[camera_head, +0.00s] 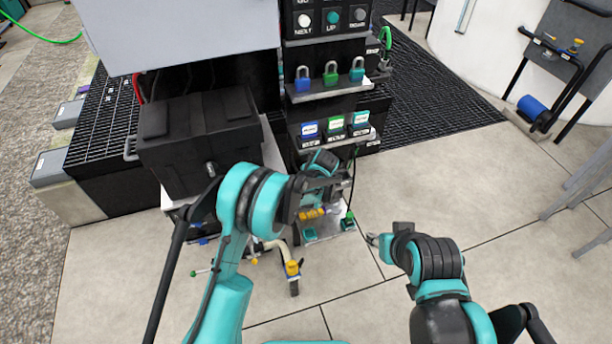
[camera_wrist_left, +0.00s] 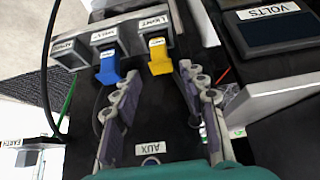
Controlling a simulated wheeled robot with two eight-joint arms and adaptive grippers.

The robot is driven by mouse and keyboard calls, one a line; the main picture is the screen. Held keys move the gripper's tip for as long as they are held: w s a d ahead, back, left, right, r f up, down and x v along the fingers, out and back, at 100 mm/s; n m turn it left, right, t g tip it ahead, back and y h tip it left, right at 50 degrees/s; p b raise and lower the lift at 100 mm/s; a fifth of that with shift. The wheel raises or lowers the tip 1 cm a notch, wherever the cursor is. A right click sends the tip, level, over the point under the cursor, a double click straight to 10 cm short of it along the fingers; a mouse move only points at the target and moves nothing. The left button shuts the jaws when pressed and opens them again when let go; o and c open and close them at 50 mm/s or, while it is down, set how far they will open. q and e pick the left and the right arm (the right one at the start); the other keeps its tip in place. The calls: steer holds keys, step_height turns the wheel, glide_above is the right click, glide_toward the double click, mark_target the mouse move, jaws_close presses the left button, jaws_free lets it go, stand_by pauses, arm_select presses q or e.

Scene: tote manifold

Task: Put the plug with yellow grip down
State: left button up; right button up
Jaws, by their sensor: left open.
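The plug with yellow grip (camera_wrist_left: 160,64) is in the left wrist view, at the opening of the socket whose upside-down label reads LIGHT. My left gripper (camera_wrist_left: 158,76) is open, its two fingers spread on either side of the yellow grip with gaps visible. I cannot tell how deep the plug sits. In the head view my left gripper (camera_head: 333,187) is beside the dark cabinet, and its fingers are hard to make out. My right gripper (camera_head: 374,240) is low over the floor, apart from the cabinet; its finger state is unclear.
A blue-grip plug (camera_wrist_left: 108,72) sits in the neighbouring socket. A dark cable (camera_wrist_left: 48,75) hangs at the left. A VOLTS display (camera_wrist_left: 278,28) is at the upper right. Padlocks (camera_head: 330,75) stand on a shelf in the head view.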

arm_select(q)
steer(key=s+a+r+m, duration=0.1)
steer(key=s+a+r, duration=0.3)
steer(key=s+r, duration=0.3)
steer(key=s+a+r+h+p, duration=0.1)
steer(key=s+a+r, duration=0.3)
steer(key=r, duration=0.4)
steer(key=s+a+r+m, duration=0.1)
steer(key=s+a+r, duration=0.3)
steer(key=s+r, duration=0.3)
steer(key=s+a, duration=0.3)
steer(key=s, duration=0.6)
steer(key=s+a+r+m+t+h, duration=0.1)
steer(key=s+a, duration=0.3)
steer(key=s, duration=0.5)
steer(key=shift+s+r+m, duration=0.15)
steer(key=shift+s+m, duration=0.1)
steer(key=shift+m, duration=0.05)
